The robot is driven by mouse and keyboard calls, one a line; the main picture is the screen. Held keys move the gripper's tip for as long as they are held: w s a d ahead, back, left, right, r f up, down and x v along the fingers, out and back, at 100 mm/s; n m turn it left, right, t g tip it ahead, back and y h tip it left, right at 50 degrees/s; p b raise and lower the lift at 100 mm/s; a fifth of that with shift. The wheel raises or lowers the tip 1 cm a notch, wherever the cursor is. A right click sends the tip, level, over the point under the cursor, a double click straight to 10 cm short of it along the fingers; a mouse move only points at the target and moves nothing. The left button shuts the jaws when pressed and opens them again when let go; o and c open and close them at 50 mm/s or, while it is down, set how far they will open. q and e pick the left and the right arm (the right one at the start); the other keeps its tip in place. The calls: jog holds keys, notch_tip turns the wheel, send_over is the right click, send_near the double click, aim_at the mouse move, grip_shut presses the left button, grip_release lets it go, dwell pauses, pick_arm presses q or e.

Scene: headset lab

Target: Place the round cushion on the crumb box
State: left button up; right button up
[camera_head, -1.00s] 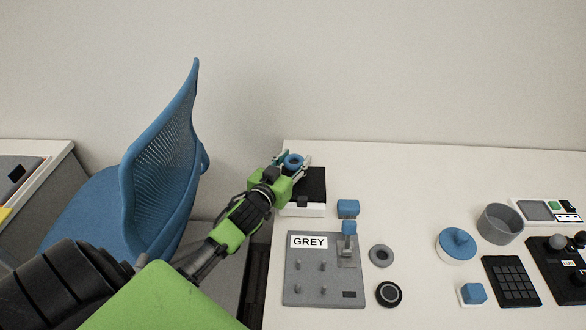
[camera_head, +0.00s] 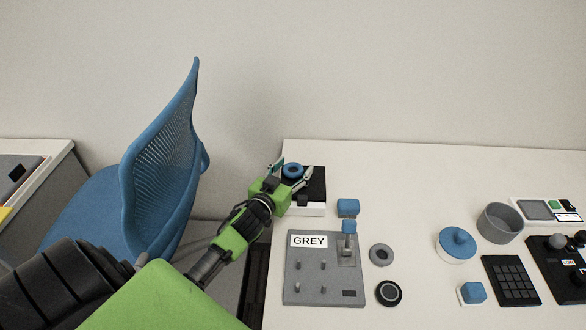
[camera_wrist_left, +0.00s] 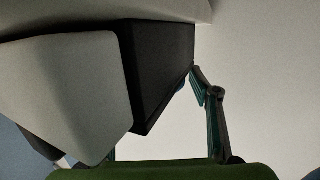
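The round cushion, a blue ring (camera_head: 293,170), appears to rest on the black top of the crumb box (camera_head: 316,186), a black-and-white box at the table's back left corner. My left gripper (camera_head: 294,166) is open, with its fingertips spread on either side of the ring and apart from it. In the left wrist view the box's black part (camera_wrist_left: 160,65) is close to the gripper, and one finger (camera_wrist_left: 213,108) stands clear at the right. Only a small blue sliver of the cushion (camera_wrist_left: 181,85) shows there. My right gripper is not in view.
A blue block (camera_head: 348,208) and a grey panel marked GREY (camera_head: 310,285) are near the box. A grey ring (camera_head: 381,255), a black ring (camera_head: 389,293) and a blue-lidded pot (camera_head: 456,245) stand farther right. A blue chair (camera_head: 160,170) is at left. The back middle of the table is clear.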

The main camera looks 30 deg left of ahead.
pick_arm(q)
jog(key=shift+r, duration=0.2)
jog(key=v, duration=1.2)
jog(key=shift+b, duration=0.35)
jog(key=shift+s+f, duration=0.1)
jog(key=shift+f, duration=0.05)
